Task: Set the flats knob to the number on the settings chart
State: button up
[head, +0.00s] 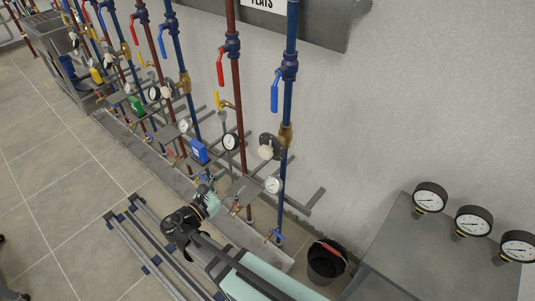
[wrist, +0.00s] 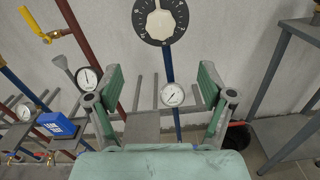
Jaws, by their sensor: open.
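The flats knob (wrist: 160,22) is a pale knob on a round dark dial with white marks, at the top of the wrist view. In the head view the pale knob (head: 266,152) sits on the blue pipe below the partly cut-off "FLATS" sign (head: 264,4). My gripper (wrist: 162,85) is open and empty, its two green fingers spread below the dial in the picture and apart from it. In the head view my gripper (head: 208,199) is left of and below the knob. The dial's numbers are too small to read surely. I see no settings chart.
A white gauge (wrist: 172,95) shows between my fingers on the blue pipe. Red and blue pipes with valves, such as the blue-handled one (head: 275,90), line the wall. A black bucket (head: 326,261) and a grey table (head: 405,245) with three gauges stand at the right.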

aim_at(263, 155)
jog(key=p+x, duration=0.5)
jog(key=x, duration=1.2)
jog(key=shift+f, duration=0.1)
jog(key=shift+c, duration=0.4)
jog(key=shift+a, duration=0.1)
jog(key=c, duration=1.1)
